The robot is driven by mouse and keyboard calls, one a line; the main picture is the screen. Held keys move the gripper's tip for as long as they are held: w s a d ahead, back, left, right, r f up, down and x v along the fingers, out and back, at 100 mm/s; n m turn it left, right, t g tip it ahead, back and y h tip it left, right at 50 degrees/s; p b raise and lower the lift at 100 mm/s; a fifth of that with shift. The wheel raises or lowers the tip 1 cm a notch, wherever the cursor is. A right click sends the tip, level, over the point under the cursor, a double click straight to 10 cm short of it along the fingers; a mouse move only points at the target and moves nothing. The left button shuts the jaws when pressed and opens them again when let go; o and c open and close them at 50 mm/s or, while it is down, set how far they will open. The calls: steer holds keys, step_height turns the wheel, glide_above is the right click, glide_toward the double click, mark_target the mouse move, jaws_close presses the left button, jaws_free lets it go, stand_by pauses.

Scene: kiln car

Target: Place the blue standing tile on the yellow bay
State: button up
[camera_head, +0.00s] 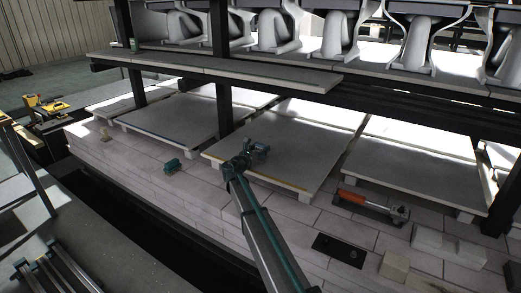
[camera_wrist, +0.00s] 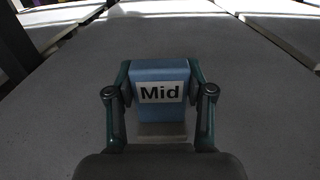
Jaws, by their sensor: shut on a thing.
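The blue tile (camera_wrist: 161,75) stands upright in the wrist view, with a white label reading "Mid" on its face. My gripper (camera_wrist: 160,92) is shut on it, one finger at each side. In the head view my gripper (camera_head: 258,152) is over the middle grey slab (camera_head: 300,145), and the tile is mostly hidden there by the gripper. A thin yellow strip (camera_head: 276,176) runs along the front edge of this slab. I cannot tell whether the tile touches the slab.
An upper shelf (camera_head: 220,72) with white ceramic pieces overhangs the slabs, on dark posts (camera_head: 219,60). A small teal object (camera_head: 172,165) lies front left. An orange-handled tool (camera_head: 352,197), a black plate (camera_head: 340,249) and pale blocks (camera_head: 428,238) lie front right.

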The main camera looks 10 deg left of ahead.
steer(key=shift+f, duration=0.1)
steer(key=o, duration=1.3)
steer(key=shift+s, duration=0.1)
steer(key=p+v, duration=0.1)
steer(key=v, duration=1.1)
